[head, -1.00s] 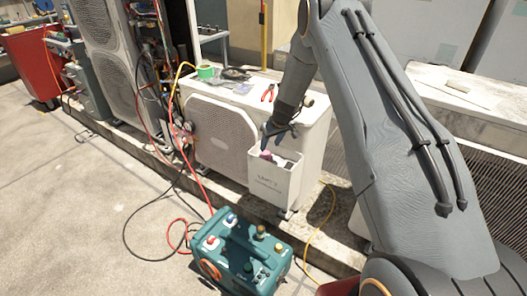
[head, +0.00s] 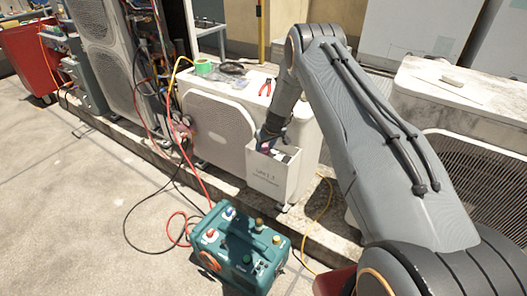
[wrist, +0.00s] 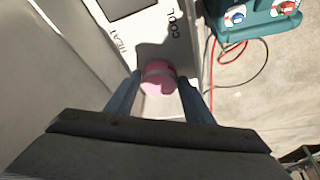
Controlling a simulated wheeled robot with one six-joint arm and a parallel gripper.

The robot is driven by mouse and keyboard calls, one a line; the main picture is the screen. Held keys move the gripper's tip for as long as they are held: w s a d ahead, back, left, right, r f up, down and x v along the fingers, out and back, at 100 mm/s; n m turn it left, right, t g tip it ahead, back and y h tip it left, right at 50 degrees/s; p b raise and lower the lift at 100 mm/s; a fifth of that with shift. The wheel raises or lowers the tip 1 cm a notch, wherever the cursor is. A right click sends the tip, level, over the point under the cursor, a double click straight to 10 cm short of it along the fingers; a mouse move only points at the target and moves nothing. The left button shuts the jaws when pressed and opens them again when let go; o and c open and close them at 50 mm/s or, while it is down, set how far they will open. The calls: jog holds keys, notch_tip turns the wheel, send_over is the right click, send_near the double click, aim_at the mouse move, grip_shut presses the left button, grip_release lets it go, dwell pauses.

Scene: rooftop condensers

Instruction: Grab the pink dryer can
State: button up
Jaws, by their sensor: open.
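The pink dryer can (wrist: 158,82) stands out between my two fingers in the wrist view. In the head view only a small bit of pink (head: 265,147) shows at the top of a white bin (head: 275,179), mostly hidden by my gripper (head: 267,137). In the wrist view my gripper (wrist: 160,77) is open, with one finger on each side of the can. I cannot tell whether the fingers touch it. The can's lower part is hidden. The bin hangs at the front right of a white condenser (head: 222,130).
A teal machine (head: 240,250) with hoses stands on the ground before the bin. Green tape (head: 203,67) and red pliers (head: 265,87) lie on the condenser top. A red cart (head: 27,58) stands far left. The pavement at left is mostly clear.

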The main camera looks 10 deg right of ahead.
jog(key=c, duration=0.7)
jog(key=shift+r, duration=0.1)
